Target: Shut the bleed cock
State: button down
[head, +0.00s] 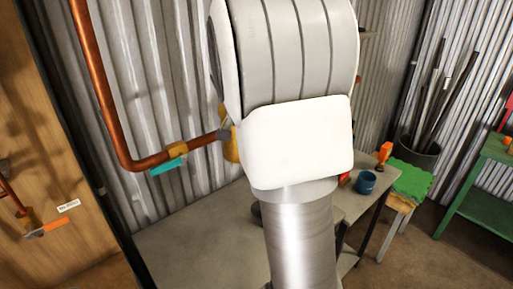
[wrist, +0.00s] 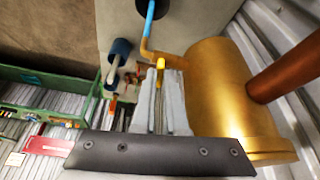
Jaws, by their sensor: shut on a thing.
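A large brass body (wrist: 215,95) on the copper pipe fills the right of the wrist view. A thin brass stem (wrist: 168,59) leaves its side and bends up into a blue end. A small yellow handle (wrist: 160,64), seemingly the bleed cock's, shows at my fingertips. My gripper (wrist: 161,80) is shut on it; the exact contact is partly hidden. In the head view, my arm covers my gripper and most of the brass body (head: 233,150).
A copper pipe (head: 98,82) with a teal-handled valve (head: 168,166) runs along the corrugated wall. An orange-handled valve (head: 42,230) is on the wooden board at left. A grey table (head: 190,235) stands below. A blue cup (head: 366,182) and green-topped stool (head: 411,180) are at right.

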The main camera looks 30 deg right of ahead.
jog(key=shift+m, duration=0.6)
jog(key=c, duration=1)
grip_release()
jog(key=shift+o, duration=0.2)
jog(key=v, duration=1.7)
jog(key=shift+w+a+r+p, duration=0.25)
jog(key=shift+w+p, duration=0.05)
jog(key=shift+w, duration=0.05)
